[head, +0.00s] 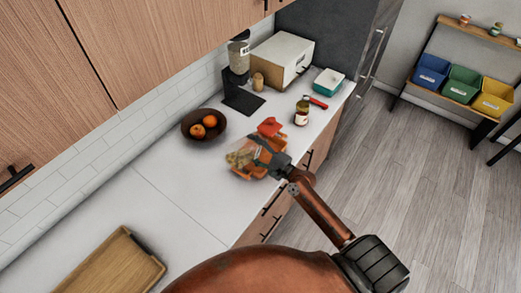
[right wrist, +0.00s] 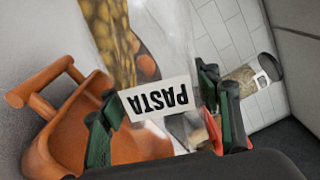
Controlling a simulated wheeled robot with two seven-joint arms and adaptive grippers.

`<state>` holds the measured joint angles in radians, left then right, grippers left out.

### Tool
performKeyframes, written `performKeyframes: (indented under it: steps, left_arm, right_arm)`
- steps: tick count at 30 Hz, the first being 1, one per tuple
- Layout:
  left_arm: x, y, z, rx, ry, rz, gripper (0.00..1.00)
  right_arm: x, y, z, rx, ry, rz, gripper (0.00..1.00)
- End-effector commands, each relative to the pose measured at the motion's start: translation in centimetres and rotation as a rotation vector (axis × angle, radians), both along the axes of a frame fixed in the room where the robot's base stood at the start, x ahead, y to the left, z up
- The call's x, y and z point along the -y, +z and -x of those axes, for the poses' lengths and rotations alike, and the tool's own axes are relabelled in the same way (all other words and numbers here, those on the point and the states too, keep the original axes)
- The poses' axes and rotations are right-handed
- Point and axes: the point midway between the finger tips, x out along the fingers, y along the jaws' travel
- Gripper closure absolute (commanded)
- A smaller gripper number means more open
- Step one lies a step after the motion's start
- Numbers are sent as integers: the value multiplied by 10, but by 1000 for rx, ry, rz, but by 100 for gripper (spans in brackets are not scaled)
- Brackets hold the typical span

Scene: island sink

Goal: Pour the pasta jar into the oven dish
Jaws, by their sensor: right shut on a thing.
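The clear pasta jar (head: 240,156) is tilted well over above the orange oven dish (head: 249,175) on the counter. Its pasta label (right wrist: 158,98) appears upside down in the right wrist view, and yellowish pasta (right wrist: 105,30) shows inside the jar toward the top of that picture. My right gripper (head: 267,158) is shut on the jar, with green fingers on either side of it. The dish also shows in the right wrist view (right wrist: 60,140), with its looped handle at left. The jar hides much of the dish's inside, so I cannot tell what lies in it. My left gripper is not in view.
A red object (head: 270,127) lies just behind the dish. A sauce jar (head: 302,111), a fruit bowl (head: 204,125), a black-based dispenser (head: 240,80) and a white box (head: 282,61) stand farther back. A wooden tray (head: 112,268) lies front left. The counter between is clear.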

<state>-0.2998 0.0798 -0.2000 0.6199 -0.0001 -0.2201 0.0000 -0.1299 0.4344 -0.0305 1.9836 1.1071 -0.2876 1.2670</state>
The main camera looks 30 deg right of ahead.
Motion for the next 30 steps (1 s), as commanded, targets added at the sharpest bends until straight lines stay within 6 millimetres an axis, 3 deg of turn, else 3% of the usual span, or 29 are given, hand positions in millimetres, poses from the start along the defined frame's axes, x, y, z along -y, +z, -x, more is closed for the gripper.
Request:
performKeyframes:
  steps: [30]
  left_arm:
    - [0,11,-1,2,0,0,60]
  right_arm:
    - [8,8,-3,-39,-1,-123,85]
